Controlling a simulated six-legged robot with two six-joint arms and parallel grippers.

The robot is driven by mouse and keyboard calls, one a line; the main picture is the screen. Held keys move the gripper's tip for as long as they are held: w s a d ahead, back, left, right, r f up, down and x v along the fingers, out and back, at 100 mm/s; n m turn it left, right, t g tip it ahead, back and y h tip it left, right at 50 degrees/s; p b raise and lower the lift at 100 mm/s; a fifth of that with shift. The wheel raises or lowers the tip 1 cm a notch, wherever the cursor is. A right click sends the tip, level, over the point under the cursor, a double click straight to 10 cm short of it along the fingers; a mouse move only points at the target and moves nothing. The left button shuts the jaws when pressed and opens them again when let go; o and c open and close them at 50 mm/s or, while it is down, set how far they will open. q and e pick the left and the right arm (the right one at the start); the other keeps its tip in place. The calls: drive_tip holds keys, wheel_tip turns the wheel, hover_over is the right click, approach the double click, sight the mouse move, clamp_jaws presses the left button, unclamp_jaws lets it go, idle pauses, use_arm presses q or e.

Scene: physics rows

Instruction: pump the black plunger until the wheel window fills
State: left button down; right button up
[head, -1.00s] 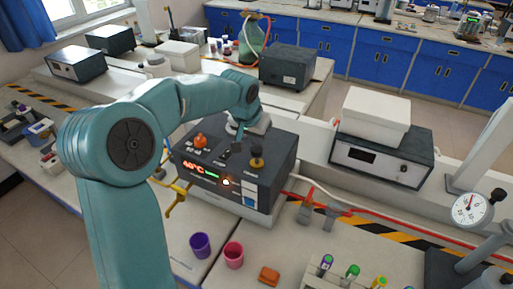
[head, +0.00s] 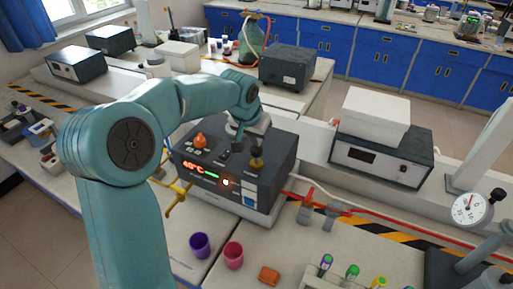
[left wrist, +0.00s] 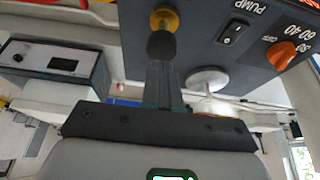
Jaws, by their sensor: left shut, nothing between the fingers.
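The black plunger (left wrist: 162,45) rises from a yellow collar (left wrist: 165,18) on the dark control box (head: 274,184). In the head view the yellow collar (head: 257,163) is at the box's right rear, with my left gripper (head: 258,143) just above it. In the left wrist view my left gripper (left wrist: 163,64) is shut and empty, its tips at the plunger's knob; I cannot tell whether they touch. The box front has a lit red readout (head: 193,168), a green bar (head: 212,175) and a small round lit spot (head: 226,182). I cannot tell which is the wheel window. My right gripper is out of view.
On the box top are an orange knob (left wrist: 283,54) and a rocker switch marked PUMP (left wrist: 232,34). A purple cup (head: 200,245), a pink cup (head: 234,255) and an orange block (head: 269,276) stand in front. A red hose (head: 380,218) runs right.

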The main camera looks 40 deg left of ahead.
sight(257, 148)
use_arm(q)
drive_tip(key=shift+d+f, duration=0.1)
drive_tip(key=shift+f, duration=0.05)
drive_tip(key=shift+f+b, duration=1.5)
drive_tip(key=shift+f, duration=0.05)
drive_tip(key=shift+r, duration=0.1)
drive_tip(key=shift+r+p, duration=1.2)
drive_tip(key=shift+r, duration=0.4)
drive_tip(key=shift+f, duration=0.15)
